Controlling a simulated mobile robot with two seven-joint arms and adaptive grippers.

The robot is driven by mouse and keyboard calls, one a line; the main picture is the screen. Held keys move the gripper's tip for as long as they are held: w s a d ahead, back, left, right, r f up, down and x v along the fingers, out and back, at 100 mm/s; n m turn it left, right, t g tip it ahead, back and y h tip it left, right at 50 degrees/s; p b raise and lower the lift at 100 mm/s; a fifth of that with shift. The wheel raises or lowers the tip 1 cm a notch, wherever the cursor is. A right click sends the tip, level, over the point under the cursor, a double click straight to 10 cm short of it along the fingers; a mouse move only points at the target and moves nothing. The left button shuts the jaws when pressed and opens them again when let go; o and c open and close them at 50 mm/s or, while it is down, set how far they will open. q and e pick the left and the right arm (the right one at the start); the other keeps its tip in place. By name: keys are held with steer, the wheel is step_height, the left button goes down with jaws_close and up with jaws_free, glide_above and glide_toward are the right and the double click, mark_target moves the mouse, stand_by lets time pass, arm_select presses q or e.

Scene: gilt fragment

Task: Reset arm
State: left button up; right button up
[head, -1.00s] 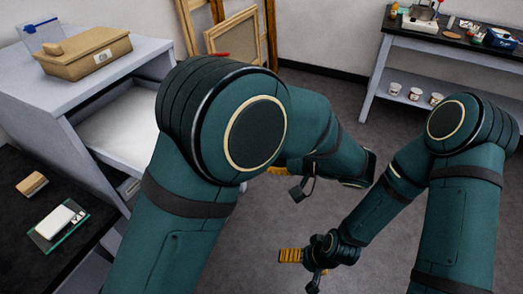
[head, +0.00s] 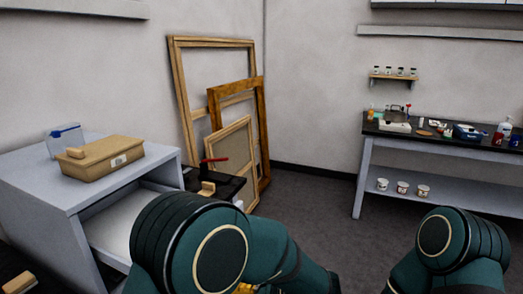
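My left arm (head: 222,256) stands bent in the lower middle of the head view, in front of the grey cabinet. My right arm (head: 436,236) shows only as its bent joint at the lower right. Both forearms run down out of the picture. A small yellow-orange piece (head: 244,289) shows at the bottom edge under my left arm, too cut off to tell what it is. I cannot make out the fingertips of either gripper.
A grey cabinet (head: 40,186) with an open drawer (head: 108,228) stands at left, bearing a tan box (head: 100,160). Wooden frames (head: 262,130) lean on the wall. A dark-topped bench (head: 440,139) with cups on its lower shelf stands at right. The floor between is clear.

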arm_select(q)
steer(key=s+a+f+n+g+h, duration=0.1)
steer(key=s+f+g+h, duration=0.2)
steer(key=s+f+h, duration=0.55)
steer(key=s+f+n+g+h, duration=0.1)
steer(key=s+f+g+h, duration=0.3)
steer(key=f, duration=0.8)
steer(key=a+n+t+h, duration=0.1)
steer(key=n+t, duration=0.1)
steer(key=a+f+n+t+h, duration=0.1)
steer(key=a, duration=0.1)
steer(key=w+a+f+n+t+h, duration=0.1)
steer(key=n+t, duration=0.1)
steer(key=shift+a+n+t, duration=0.25)
steer(key=shift+n+t, duration=0.05)
